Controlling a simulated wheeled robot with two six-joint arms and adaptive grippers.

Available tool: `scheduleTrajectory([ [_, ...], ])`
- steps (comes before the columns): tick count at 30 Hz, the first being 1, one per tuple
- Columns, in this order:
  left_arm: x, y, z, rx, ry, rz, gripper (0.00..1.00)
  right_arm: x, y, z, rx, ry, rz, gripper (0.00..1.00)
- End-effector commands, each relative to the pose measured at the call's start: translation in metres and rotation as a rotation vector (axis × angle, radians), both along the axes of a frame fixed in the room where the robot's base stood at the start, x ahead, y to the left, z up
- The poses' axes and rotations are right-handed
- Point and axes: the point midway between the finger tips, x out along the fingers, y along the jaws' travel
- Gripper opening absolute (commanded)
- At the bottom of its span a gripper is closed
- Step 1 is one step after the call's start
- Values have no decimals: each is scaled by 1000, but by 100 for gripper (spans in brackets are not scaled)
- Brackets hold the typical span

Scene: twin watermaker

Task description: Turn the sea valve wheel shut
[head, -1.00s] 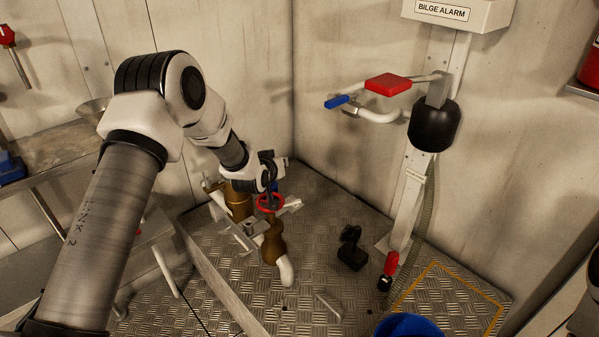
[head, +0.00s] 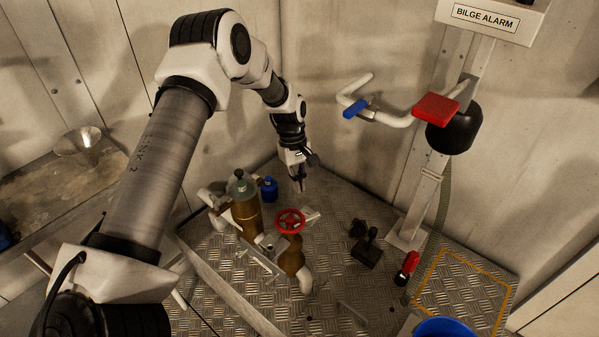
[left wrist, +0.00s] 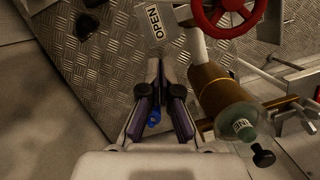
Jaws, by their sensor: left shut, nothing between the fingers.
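My right gripper is not in view.
A brass strainer with a clear top (head: 243,210) stands left of the wheel, with a blue object (head: 269,189) behind it. A dark tool (head: 365,246) lies on the floor to the right. A blue bucket (head: 444,328) is at the bottom edge. A red-and-blue-handled pipe (head: 395,115) crosses the right wall.

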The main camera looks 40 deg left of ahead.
Motion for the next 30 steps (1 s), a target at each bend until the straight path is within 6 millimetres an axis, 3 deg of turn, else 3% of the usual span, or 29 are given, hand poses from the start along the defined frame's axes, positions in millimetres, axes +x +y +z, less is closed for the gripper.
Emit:
scheduleTrajectory([
  [5,-5,-9,-41,0,2,0,0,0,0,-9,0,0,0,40],
  [13,-21,-42,-38,0,-2,-2,0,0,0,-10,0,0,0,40],
  [30,-22,-46,-37,0,-2,-22,0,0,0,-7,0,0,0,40],
])
